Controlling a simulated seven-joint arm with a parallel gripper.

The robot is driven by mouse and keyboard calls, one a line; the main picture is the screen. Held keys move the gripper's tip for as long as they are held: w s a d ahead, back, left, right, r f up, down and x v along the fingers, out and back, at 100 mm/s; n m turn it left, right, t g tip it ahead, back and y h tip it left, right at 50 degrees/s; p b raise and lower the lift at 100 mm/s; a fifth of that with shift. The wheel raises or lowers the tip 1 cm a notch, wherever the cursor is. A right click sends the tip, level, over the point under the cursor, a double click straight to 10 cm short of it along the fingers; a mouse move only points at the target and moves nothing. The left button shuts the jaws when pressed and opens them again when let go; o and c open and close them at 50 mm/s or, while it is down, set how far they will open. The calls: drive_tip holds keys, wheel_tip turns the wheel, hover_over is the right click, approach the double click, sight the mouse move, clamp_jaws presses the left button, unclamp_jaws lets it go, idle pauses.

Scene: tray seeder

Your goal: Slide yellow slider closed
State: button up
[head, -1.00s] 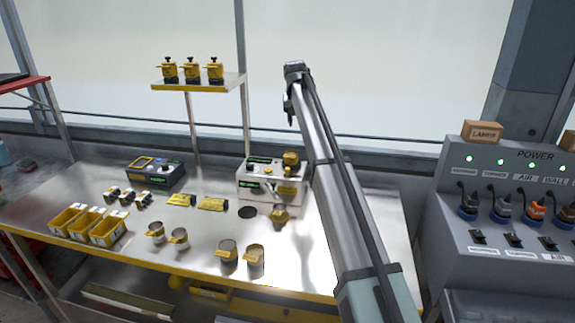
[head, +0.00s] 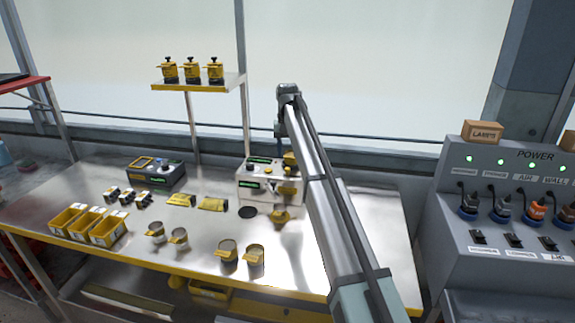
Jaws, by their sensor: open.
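A white seeder machine (head: 258,192) with green displays stands at the back of the bench. A small yellow part (head: 290,158) sits on its top right, just under the end of my arm. Another yellow piece (head: 281,215) is at the machine's front, near the bench surface. Which of these is the yellow slider, and how far it is open, is too small to tell. My gripper (head: 281,134) hangs down from the arm's end above the machine's top right, open. Its fingers are not distinct, and I see nothing held. My arm hides the machine's right side.
A dark control box (head: 155,175) stands to the left. Yellow bins (head: 68,218), small cups (head: 228,250) and yellow packets (head: 213,204) lie on the metal bench. A raised shelf (head: 200,86) holds three yellow-black units. A power panel (head: 505,190) is at right.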

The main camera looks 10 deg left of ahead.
sight(288, 168)
drive_tip(key=shift+f, duration=3)
clamp_jaws()
